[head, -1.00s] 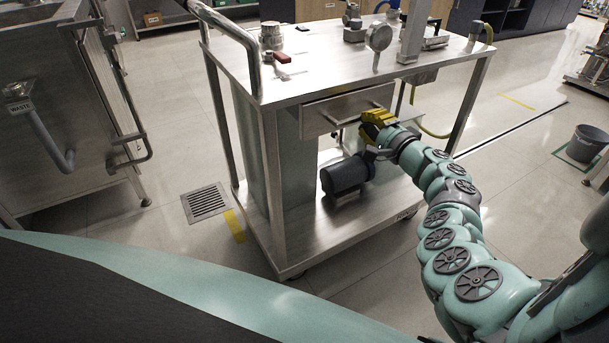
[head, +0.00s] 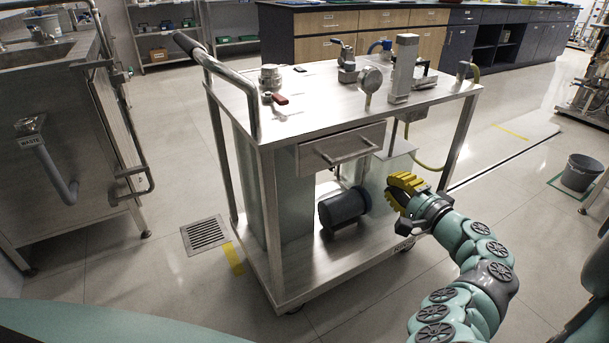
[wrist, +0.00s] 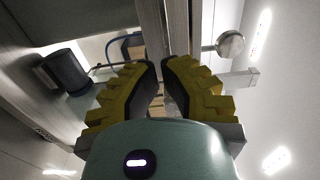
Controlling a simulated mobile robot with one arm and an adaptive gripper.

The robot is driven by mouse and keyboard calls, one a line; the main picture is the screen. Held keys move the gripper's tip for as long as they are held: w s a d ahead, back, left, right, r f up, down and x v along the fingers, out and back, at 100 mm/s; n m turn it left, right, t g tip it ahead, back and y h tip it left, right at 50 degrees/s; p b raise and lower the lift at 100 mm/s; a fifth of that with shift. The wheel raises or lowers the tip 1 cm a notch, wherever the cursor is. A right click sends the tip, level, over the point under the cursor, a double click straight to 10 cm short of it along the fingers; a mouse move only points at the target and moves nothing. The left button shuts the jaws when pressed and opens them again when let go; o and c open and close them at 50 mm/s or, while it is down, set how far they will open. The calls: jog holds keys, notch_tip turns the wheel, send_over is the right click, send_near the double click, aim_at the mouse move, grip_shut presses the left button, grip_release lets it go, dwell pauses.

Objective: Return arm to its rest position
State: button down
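My gripper (head: 395,190) is in the head view, to the lower right of the steel cart's drawer (head: 342,148), clear of its bar handle (head: 349,152). Its yellow ridged fingers also show in the wrist view (wrist: 158,64), with a narrow gap between the tips and nothing held. My teal arm (head: 475,270) reaches up from the lower right, bent, in front of the cart's right side. I cannot tell whether the drawer is fully closed.
The steel cart (head: 318,103) carries valves, a gauge (head: 371,79) and a red-handled fitting (head: 280,99). A dark motor (head: 343,208) sits on its lower shelf. A grey bucket (head: 582,172) stands at right, a sink unit (head: 75,160) at left. Open floor lies right of the cart.

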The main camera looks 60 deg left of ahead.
jog(key=shift+d, duration=1.45)
